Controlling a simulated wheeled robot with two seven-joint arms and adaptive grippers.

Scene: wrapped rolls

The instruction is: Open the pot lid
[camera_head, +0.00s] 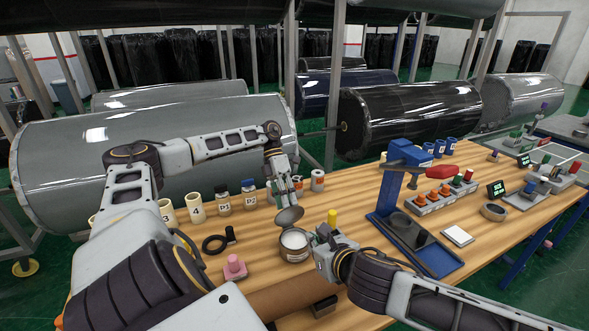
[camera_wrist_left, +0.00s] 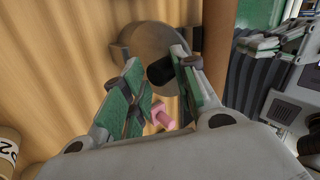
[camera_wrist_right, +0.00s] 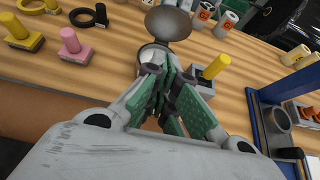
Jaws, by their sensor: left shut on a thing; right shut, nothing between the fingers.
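The pot (camera_head: 295,254) is a small light can with a label, standing on the wooden table; its top shows open. It is partly hidden behind my gripper in the right wrist view (camera_wrist_right: 150,54). The grey round lid (camera_head: 290,215) is above and behind the pot, tilted and apart from it. The lid also shows in the right wrist view (camera_wrist_right: 168,23) and the left wrist view (camera_wrist_left: 158,45). My left gripper (camera_head: 284,197) is shut on the lid's black knob (camera_wrist_left: 160,72). My right gripper (camera_head: 320,243) is shut and empty, close beside the pot's right side.
A yellow-handled stamp (camera_head: 332,217) stands behind my right gripper. A pink stamp (camera_head: 235,268) and a black ring (camera_head: 214,244) lie left of the pot. A blue press stand (camera_head: 386,195) is to the right. Several labelled jars line the back edge.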

